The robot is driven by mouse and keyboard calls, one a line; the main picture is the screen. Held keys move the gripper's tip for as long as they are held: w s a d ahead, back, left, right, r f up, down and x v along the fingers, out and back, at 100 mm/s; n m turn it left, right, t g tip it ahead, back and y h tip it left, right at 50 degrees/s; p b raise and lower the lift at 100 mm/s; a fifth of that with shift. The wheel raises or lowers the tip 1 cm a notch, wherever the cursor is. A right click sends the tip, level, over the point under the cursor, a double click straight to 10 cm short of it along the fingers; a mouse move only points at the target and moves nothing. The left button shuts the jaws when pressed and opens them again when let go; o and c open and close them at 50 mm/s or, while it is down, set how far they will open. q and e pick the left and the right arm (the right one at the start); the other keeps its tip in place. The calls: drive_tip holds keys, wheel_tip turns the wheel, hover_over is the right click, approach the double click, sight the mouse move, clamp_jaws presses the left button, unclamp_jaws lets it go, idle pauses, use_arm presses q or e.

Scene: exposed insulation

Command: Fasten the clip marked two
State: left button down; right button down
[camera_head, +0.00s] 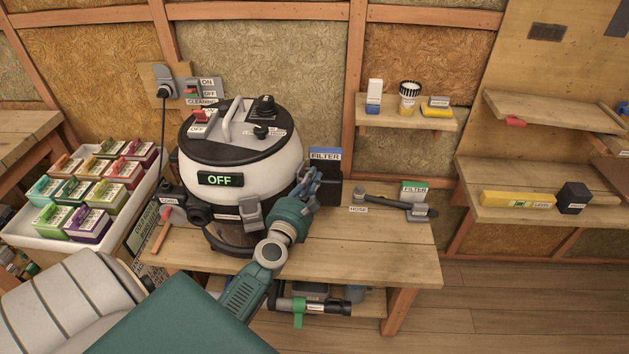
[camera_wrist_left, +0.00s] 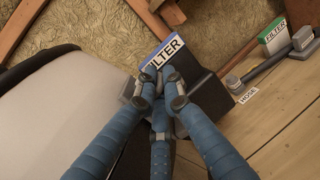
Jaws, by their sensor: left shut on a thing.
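The vacuum (camera_head: 240,165) is a black and white drum on the wooden bench, with its display reading OFF. A grey clip (camera_head: 250,213) is on its front, beside a small label too blurred to read. My left gripper (camera_head: 312,178) is at the drum's right side, in front of the dark filter box. In the left wrist view its blue fingers (camera_wrist_left: 160,84) are closed together, with a bit of a grey part (camera_wrist_left: 128,91) showing beside the drum. That part looks like a side clip, mostly hidden by the fingers; no number is legible. My right gripper is not in view.
The filter box (camera_head: 325,155) with a blue top stands right behind my fingers. A hose (camera_head: 385,203) and a green filter box (camera_head: 414,190) lie on the bench (camera_head: 350,245) to the right. A white tray (camera_head: 40,240) of coloured boxes is at the left.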

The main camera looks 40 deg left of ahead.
use_arm(q)
drive_tip(key=c, duration=2.1)
unclamp_jaws()
drive_tip(key=shift+o, duration=1)
drive_tip(key=shift+s+d, duration=0.1)
drive_tip(key=shift+d, duration=0.05)
drive_tip(key=shift+a+f, duration=0.15)
drive_tip(key=shift+a, duration=0.1)
drive_tip(key=v, duration=1.2)
